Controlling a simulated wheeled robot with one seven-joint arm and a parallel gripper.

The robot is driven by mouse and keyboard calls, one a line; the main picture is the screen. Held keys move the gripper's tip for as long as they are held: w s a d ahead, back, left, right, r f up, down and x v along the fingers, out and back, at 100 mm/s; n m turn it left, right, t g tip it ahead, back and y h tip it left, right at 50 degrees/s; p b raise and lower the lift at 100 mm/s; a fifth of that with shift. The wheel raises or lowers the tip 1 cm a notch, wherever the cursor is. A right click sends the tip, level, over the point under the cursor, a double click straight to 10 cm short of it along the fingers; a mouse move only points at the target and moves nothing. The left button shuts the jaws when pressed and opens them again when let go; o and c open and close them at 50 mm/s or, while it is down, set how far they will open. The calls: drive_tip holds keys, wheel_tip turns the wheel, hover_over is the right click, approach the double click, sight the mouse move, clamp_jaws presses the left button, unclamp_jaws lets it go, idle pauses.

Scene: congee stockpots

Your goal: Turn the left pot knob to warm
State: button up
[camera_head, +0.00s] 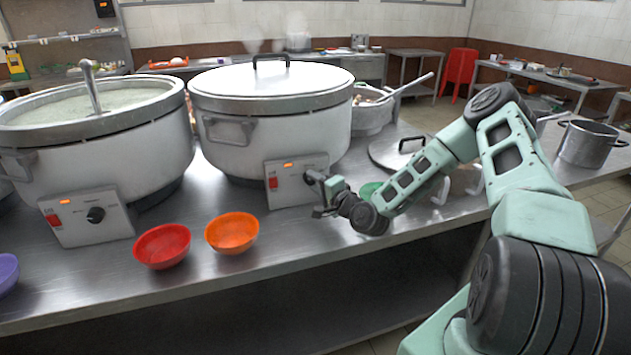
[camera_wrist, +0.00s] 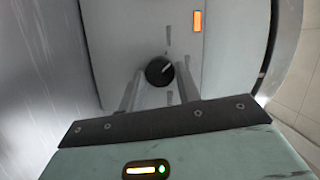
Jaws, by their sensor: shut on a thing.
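The open pot (camera_head: 170,135) at the left, with congee and a ladle in it, has a control box with a red switch, a lit orange lamp and a black knob (camera_head: 95,214). The lidded pot (camera_head: 225,100) to its right has a similar control box (camera_head: 283,185). My gripper (camera_head: 316,185) is at the lidded pot's box, away from the open pot's knob. In the wrist view my gripper (camera_wrist: 158,84) has its fingers on both sides of the lidded pot's black knob (camera_wrist: 159,70) and is shut on it. A pale pointer line shows on that knob.
A red bowl (camera_head: 162,246) and an orange bowl (camera_head: 232,233) stand near the counter's front edge, between the two control boxes. A green bowl (camera_head: 370,189) is partly hidden behind my arm. A loose lid (camera_head: 385,150) lies to the right.

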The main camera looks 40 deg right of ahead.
drive_tip(key=n, duration=0.2)
drive_tip(key=n+g+p, duration=0.1)
drive_tip(key=n, duration=0.1)
drive_tip(key=shift+r+g+h, duration=0.15)
drive_tip(key=shift+g+h, duration=0.15)
drive_tip(key=shift+h, duration=0.1)
drive_tip(key=shift+n, duration=0.4)
drive_tip(key=o, duration=1)
drive_tip(key=s+r+p, duration=0.1)
drive_tip(key=s, duration=0.4)
drive_tip(key=s+r+p, duration=0.1)
drive_tip(key=s+p, duration=0.1)
drive_tip(key=s, duration=0.4)
drive_tip(key=s+p, duration=0.1)
drive_tip(key=s, duration=0.5)
drive_tip(key=shift+s+r+p, duration=0.1)
drive_tip(key=shift+r+p, duration=0.3)
